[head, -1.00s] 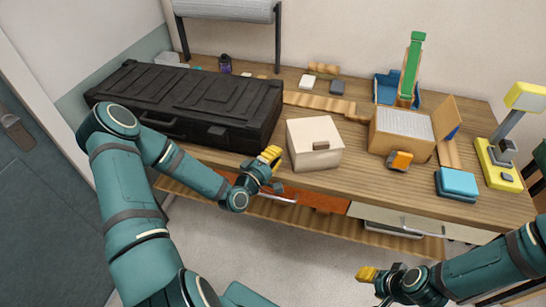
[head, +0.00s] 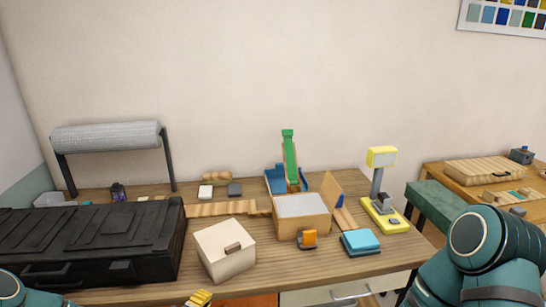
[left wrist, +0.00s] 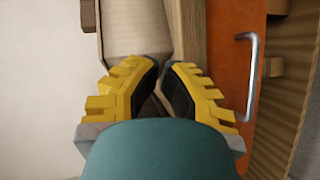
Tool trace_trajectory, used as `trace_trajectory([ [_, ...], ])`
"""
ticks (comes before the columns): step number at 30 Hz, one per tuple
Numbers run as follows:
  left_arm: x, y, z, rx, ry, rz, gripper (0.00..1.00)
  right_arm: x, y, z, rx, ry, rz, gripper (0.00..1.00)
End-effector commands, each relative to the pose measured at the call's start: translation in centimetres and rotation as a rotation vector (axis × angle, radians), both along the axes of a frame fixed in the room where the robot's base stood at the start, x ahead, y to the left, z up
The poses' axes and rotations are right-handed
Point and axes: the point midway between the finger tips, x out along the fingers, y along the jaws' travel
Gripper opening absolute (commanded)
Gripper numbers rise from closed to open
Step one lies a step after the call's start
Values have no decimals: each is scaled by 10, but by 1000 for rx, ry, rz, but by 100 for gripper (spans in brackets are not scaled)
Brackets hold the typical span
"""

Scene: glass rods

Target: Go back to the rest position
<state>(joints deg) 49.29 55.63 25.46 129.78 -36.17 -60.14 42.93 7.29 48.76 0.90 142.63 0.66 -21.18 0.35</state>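My left gripper (head: 199,299) shows only as yellow fingertips at the bottom edge of the head view, in front of the cream box. In the left wrist view its two yellow fingers (left wrist: 165,72) have dark pads with a narrow gap between them, and I see nothing held. Beyond them are a pale box surface (left wrist: 135,25) and an orange drawer front (left wrist: 232,50) with a metal handle. My right arm (head: 490,255) fills the lower right corner of the head view; its gripper is out of frame.
The wooden desk (head: 290,268) carries a black case (head: 90,240), the cream box (head: 225,250), a wooden box of rods (head: 302,214), a blue block (head: 360,242) and a yellow lamp (head: 382,185). A green bench (head: 440,205) and second table (head: 460,186) stand right.

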Motion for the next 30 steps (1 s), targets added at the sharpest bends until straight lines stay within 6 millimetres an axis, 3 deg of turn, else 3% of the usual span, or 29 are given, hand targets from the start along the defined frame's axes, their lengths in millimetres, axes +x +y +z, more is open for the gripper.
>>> trace_trajectory([
  [1, -9, -24, -11, 69, 66, -76, 0, 0, 0, 0, 0, 0, 0, 47],
  [3, -27, -51, -30, 179, 171, -182, 0, 0, 0, 0, 0, 0, 0, 47],
  [9, -95, -99, -69, 470, 425, -497, 0, 0, 0, -1, 0, 1, 0, 47],
  [15, -157, -114, -82, 667, 595, -754, 0, -1, 0, -1, 0, 1, 0, 47],
  [18, -176, -115, -83, 714, 643, -828, 0, -1, 0, -1, 0, 2, 1, 47],
  [22, -186, -115, -83, 738, 670, -869, 0, -1, 0, -2, 0, 2, 1, 47],
  [30, -187, -115, -83, 739, 672, -873, 0, -1, 0, -1, 0, 1, 0, 47],
])
